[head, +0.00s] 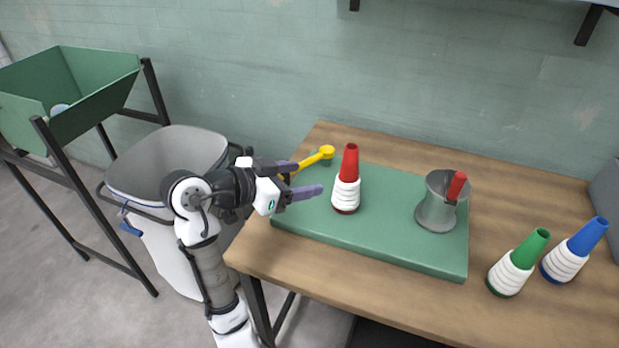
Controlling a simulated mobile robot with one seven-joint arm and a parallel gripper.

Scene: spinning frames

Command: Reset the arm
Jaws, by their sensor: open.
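My gripper (308,180) is open, with its two purple fingers pointing right over the left end of the green mat. The fingers look empty. A cone-shaped spool (348,182) with a red top and white thread stands upright on the mat, just right of the fingertips; I cannot tell whether they touch it. My arm reaches up from the bottom left and bends toward the table. A yellow ladle-like tool (322,154) shows behind the upper finger, and its handle is partly hidden by my gripper.
A grey metal pot (436,212) with a red-handled item stands on the green mat (385,245). Green (514,264) and blue (574,252) spools stand on the wooden table (540,205) at right. A large grey bin (165,150) and a green hopper (100,85) stand at left.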

